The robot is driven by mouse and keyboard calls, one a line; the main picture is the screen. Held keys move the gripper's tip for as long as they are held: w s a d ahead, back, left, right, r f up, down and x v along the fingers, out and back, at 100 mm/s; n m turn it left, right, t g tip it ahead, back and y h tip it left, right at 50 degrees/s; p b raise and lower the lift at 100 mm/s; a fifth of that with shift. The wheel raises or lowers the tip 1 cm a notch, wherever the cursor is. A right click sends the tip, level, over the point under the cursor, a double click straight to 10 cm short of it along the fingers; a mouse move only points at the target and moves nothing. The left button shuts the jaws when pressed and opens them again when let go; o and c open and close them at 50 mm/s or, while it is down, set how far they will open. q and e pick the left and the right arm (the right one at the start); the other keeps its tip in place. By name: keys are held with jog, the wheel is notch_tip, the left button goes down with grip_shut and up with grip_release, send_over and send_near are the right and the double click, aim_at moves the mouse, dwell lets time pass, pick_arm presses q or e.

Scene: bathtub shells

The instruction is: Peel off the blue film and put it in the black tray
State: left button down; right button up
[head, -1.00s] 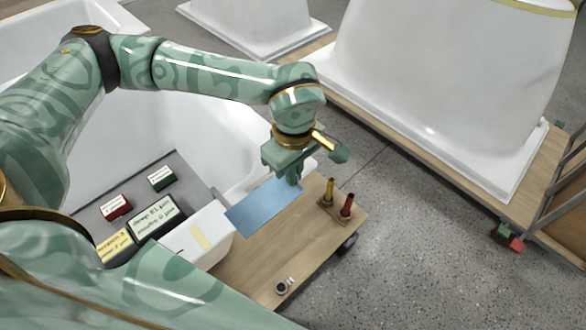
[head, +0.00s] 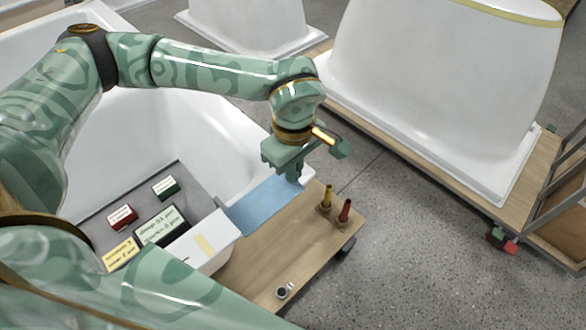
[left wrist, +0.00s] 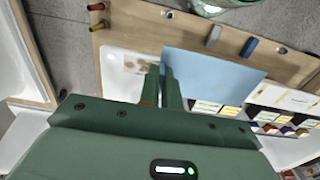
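The blue film (head: 265,205) is a flat light-blue sheet. It spans from the white tub side to the wooden board. My left gripper (head: 289,176) is at its far right corner in the head view. In the left wrist view the two fingers (left wrist: 162,85) are close together at the edge of the film (left wrist: 215,78), and appear shut on it. A dark grey tray-like surface (head: 200,195), which may be the black tray, lies left of the film and carries small boxes and labels. My right gripper is not in view.
A yellow-topped and a red-topped tool (head: 345,211) stand on the wooden board (head: 275,250) right of the film. A white box (head: 190,243) is left of it. A small round item (head: 282,291) sits near the front edge. Large white tubs (head: 430,90) stand behind.

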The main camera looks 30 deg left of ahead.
pick_arm(q)
jog(key=shift+r+p, duration=0.95)
jog(key=shift+r, duration=0.5)
